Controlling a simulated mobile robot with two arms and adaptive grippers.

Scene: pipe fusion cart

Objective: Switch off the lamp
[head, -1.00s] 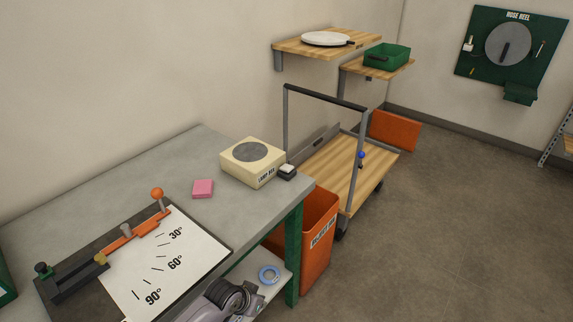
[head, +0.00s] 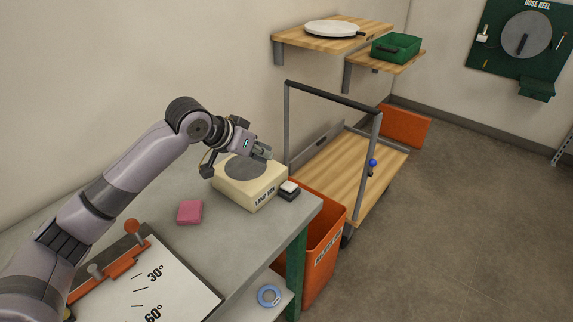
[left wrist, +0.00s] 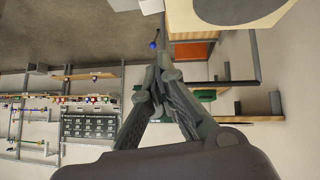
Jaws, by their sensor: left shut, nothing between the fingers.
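The cream lamp box (head: 266,199), with a dark grey round disc on top, stands near the far right end of the workbench. A small white-topped switch on a black base (head: 289,190) sits beside it, to the right. My left gripper (head: 267,154) is shut and empty above the lamp box's back part, left of and higher than the switch. In the left wrist view its fingers (left wrist: 165,68) come together, and part of the lamp box (left wrist: 225,30) shows at the top right. My right gripper is not in view.
A pink block (head: 190,212) lies on the grey workbench (head: 240,240), left of the lamp box. An angle board (head: 165,290) is nearer. An orange bin (head: 325,245) and a cart (head: 345,175) stand beyond the bench's right edge.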

